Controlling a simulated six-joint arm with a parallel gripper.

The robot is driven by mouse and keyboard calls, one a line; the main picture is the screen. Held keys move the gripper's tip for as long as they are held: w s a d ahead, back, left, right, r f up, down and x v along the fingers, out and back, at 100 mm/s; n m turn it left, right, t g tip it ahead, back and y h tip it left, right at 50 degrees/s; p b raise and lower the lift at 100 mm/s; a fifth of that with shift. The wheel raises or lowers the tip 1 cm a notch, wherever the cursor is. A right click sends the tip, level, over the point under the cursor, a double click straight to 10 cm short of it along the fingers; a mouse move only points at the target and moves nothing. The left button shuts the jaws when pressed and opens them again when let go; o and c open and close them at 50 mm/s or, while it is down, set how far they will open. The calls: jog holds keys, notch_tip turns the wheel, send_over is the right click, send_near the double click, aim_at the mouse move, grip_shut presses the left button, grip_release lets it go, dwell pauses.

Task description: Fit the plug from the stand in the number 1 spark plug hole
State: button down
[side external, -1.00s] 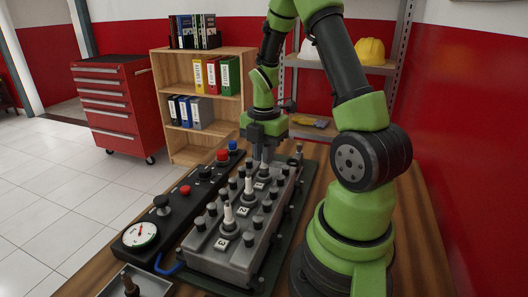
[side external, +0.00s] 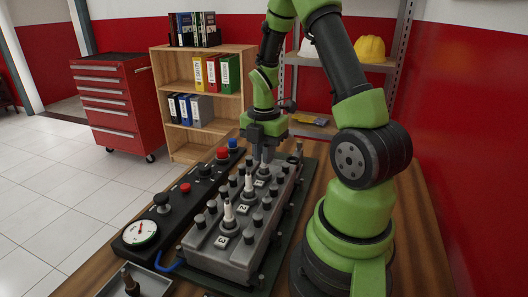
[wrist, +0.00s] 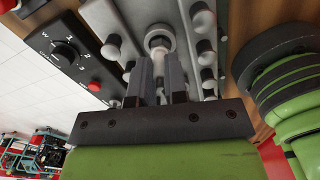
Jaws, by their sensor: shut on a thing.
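The grey engine block (side external: 213,262) lies on the bench with number labels 3, 2 and 1 running from near to far. White-topped plugs stand upright at number 3 (side external: 229,214) and number 2 (side external: 248,185). My gripper (side external: 264,158) points down over the far end, at the number 1 position, shut on a pale plug (side external: 263,171). Its lower end is too small to tell how deep it sits. In the wrist view my gripper (wrist: 158,62) has its fingers close to a round metal well (wrist: 158,38); the fingers partly hide the plug.
Dark-capped posts line both sides of the block. A control panel (side external: 172,209) with knobs, buttons and a gauge lies left. A tray (side external: 153,284) with a dark plug (side external: 130,281) is at the near left.

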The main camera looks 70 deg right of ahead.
jog(key=c, duration=0.7)
grip_release()
jog(key=shift+r, duration=3.5)
